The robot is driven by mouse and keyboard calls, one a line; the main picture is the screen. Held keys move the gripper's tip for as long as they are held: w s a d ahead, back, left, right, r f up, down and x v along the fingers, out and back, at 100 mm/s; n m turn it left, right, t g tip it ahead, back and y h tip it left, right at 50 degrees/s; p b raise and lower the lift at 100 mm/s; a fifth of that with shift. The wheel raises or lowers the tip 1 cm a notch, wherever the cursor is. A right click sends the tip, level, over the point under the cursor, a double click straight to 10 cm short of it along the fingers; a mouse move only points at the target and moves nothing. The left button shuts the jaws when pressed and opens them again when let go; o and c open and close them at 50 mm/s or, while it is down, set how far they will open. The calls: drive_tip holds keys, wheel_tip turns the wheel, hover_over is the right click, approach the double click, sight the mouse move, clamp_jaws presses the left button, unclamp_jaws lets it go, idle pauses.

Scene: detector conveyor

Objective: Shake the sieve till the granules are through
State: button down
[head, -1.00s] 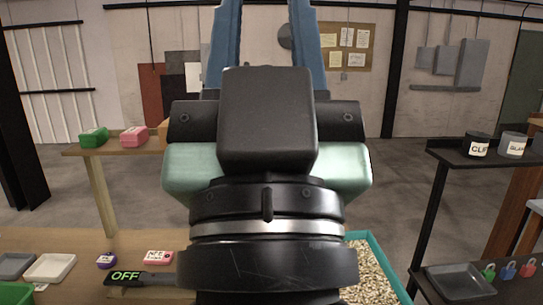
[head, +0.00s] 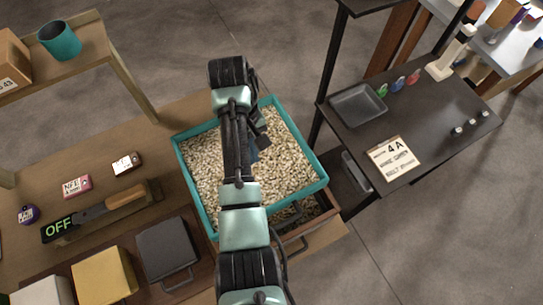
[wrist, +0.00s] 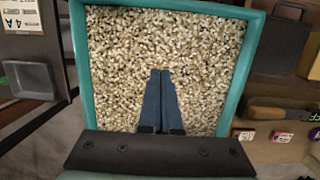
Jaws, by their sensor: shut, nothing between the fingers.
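A square teal-rimmed tray (head: 181,165), full of pale beige granules (head: 280,150), sits on the wooden bench. It is the only sieve-like thing I see; the granules hide its bottom, so I cannot tell if it has a mesh. The teal rim (wrist: 243,65) and the granules (wrist: 120,60) also fill the middle of the wrist view. My gripper (head: 262,143) is over the granules, pointing down, partly hidden by my arm. In the wrist view my gripper (wrist: 160,72) has its blue fingers together, with nothing between them. I cannot tell whether the fingertips touch the granules.
A half-open wooden drawer (head: 326,229) juts out at the tray's near right corner. A black shelf (head: 440,125) with a grey dish (head: 357,105) is right.

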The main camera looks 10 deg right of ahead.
drive_tip(key=s, duration=0.1)
drive_tip(key=b, duration=0.4)
approach(268, 203)
drive_tip(key=shift+g, duration=0.3)
drive_tip(key=f, duration=0.1)
drive_tip(key=w+f, duration=0.1)
drive_tip(key=f, duration=0.1)
drive_tip(key=w+f, duration=0.1)
drive_tip(key=f, duration=0.1)
drive_tip(key=shift+a, duration=0.2)
drive_tip(key=shift+s+d+r+p, duration=0.15)
drive_tip(key=shift+s+p, duration=0.4)
drive_tip(key=shift+s, duration=0.05)
drive_tip(key=shift+s+d+r+p, duration=0.2)
drive_tip(key=shift+s+p, duration=0.3)
drive_tip(key=shift+s, duration=0.05)
drive_tip(key=shift+s+d+f+p, duration=0.1)
drive_tip(key=shift+s+p, duration=0.1)
drive_tip(key=shift+s, duration=0.15)
drive_tip(key=shift+s+d+f+p, duration=0.1)
drive_tip(key=shift+s+d+p, duration=0.1)
drive_tip(key=shift+s, duration=0.15)
